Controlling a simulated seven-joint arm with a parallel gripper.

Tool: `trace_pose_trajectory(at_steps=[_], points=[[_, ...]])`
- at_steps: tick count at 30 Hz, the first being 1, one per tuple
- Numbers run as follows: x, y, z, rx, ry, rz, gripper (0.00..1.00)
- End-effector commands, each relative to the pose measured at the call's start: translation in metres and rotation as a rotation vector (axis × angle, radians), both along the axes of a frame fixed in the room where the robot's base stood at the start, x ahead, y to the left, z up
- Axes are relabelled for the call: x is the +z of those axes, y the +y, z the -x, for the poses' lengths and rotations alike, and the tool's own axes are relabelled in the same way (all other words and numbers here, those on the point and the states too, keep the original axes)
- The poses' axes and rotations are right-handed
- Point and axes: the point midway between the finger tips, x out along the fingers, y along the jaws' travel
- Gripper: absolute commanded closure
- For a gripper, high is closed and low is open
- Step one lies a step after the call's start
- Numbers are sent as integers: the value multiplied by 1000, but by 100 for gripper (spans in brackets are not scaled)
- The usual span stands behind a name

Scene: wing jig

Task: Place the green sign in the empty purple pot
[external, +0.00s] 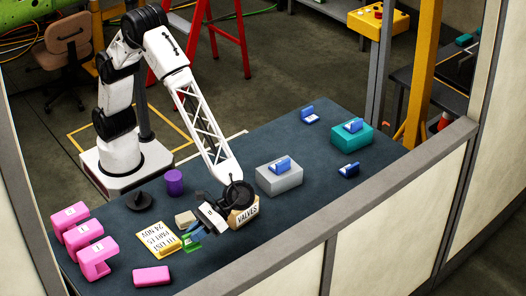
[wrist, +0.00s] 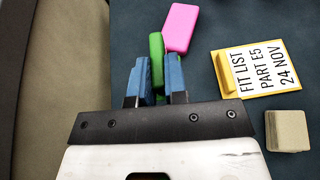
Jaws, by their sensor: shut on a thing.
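The green sign (external: 193,243) is at the front of the dark table, between the fingertips of my gripper (external: 196,234). In the wrist view the green sign (wrist: 156,48) is clamped between the two blue fingers of my gripper (wrist: 157,80), and part of it extends beyond them. Whether it touches the table is not clear. The purple pot (external: 175,183) stands upright farther back on the table, behind and left of my gripper and apart from it. Its inside is too small to make out. The pot is not in the wrist view.
A yellow-edged "FIT LIST" board (external: 158,240), a beige block (wrist: 287,131) and a pink block (external: 151,275) lie near my gripper. A "VALVES" box (external: 245,214) is close on its right. A black object (external: 139,202) sits left of the pot. Grey (external: 279,180) and teal (external: 352,138) boxes stand right.

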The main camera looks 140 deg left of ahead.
Motion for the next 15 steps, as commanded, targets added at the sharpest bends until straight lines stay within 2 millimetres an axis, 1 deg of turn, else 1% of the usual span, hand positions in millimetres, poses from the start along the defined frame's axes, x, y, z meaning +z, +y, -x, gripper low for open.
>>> trace_pose_trajectory(at_steps=[5, 8, 11, 15], points=[[4, 8, 7, 9, 0, 0, 100], [9, 16, 15, 17, -1, 0, 100], [14, 27, 27, 30, -1, 0, 100], [23, 45, 47, 51, 0, 0, 100]])
